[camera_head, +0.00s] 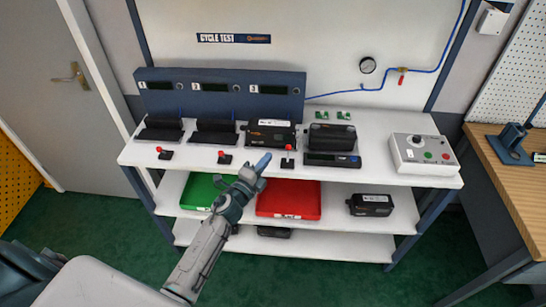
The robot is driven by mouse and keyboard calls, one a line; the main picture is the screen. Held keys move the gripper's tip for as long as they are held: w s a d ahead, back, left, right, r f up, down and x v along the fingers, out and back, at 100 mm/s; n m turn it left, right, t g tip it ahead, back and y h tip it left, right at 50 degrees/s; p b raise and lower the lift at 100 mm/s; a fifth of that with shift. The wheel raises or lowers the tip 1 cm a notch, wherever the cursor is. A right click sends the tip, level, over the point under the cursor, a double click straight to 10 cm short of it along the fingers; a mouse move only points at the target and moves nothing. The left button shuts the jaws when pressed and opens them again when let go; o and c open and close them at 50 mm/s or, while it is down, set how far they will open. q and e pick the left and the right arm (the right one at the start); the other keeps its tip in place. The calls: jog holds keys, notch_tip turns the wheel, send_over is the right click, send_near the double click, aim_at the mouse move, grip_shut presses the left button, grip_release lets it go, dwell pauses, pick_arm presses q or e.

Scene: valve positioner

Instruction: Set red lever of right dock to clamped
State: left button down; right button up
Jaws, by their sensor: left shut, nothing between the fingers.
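The red lever (288,157) of the right dock stands at the front of the bench top, its red knob upright. The right dock (268,138), under the display marked 3, holds a dark device with an orange label. My left gripper (262,160) is shut and empty, just left of this lever and apart from it in the picture. The middle lever (224,158) and left lever (165,154) sit lower, in front of their empty docks. My right gripper is not in view.
A black device (332,136) stands right of the right dock, and a grey control box (420,152) with buttons is farther right. Green (201,191) and red (305,201) trays lie on the shelf below, with another black device (370,205).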

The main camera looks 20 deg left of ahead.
pick_arm(q)
jog(key=s, duration=0.1)
jog(key=s+r, duration=0.2)
jog(key=shift+s+a, duration=0.2)
jog(key=shift+a, duration=0.15)
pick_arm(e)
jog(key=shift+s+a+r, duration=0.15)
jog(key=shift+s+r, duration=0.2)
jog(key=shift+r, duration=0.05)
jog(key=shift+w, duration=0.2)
